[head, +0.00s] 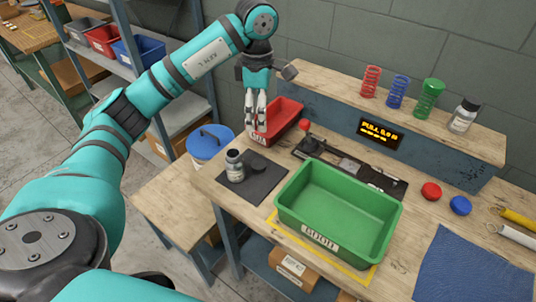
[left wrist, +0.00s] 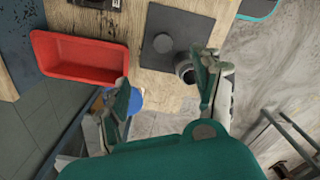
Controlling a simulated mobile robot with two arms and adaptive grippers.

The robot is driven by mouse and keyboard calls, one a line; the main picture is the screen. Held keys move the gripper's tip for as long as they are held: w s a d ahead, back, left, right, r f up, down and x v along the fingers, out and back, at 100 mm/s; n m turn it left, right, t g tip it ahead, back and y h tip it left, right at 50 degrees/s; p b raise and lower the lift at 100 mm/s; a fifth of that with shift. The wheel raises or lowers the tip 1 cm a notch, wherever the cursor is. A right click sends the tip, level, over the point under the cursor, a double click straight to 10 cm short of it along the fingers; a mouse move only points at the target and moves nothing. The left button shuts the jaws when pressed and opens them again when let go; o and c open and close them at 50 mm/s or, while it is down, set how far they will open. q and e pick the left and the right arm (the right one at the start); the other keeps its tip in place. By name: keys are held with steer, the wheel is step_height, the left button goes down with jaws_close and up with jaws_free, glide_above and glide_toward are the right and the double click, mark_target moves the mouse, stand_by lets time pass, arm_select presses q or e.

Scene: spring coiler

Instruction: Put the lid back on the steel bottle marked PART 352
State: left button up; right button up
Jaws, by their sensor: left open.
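A small steel bottle (head: 234,168) stands upright on a dark mat (head: 262,183) near the left end of the bench. Its label is too small to read. In the left wrist view the bottle (left wrist: 184,70) shows a dark round top, beside my left finger on the right. A dark round disc, seemingly the lid (left wrist: 163,43), lies on the mat, apart from the bottle. My left gripper (head: 257,126) is open and empty, pointing down by the red bin, above and behind the bottle. It also shows in the left wrist view (left wrist: 164,76), fingers spread. My right gripper is not in view.
A red bin (head: 284,115) stands behind the mat, and a green bin (head: 335,222) to its right. A black coiling fixture (head: 345,165) lies behind the green bin. Another bottle (head: 463,116) stands on the back shelf with several springs. A blue tub (head: 207,145) stands left of the bench.

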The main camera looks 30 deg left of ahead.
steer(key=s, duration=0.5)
arm_select(q)
steer(key=p, duration=0.2)
glide_above(259, 164)
step_height(259, 164, down, 11)
steer(key=shift+f, duration=0.35)
steer(key=shift+s+f+p, duration=0.1)
steer(key=shift+f+p, duration=0.25)
steer(key=shift+p, duration=0.05)
step_height(259, 164, down, 4)
steer(key=shift+r+p, duration=0.15)
steer(key=shift+p, duration=0.6)
steer(key=shift+a+f, duration=0.1)
steer(key=shift+f, duration=0.35)
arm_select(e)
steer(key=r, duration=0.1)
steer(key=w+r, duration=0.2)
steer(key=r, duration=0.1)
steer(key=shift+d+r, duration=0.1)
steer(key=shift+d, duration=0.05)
arm_select(q)
steer(key=c, duration=0.9)
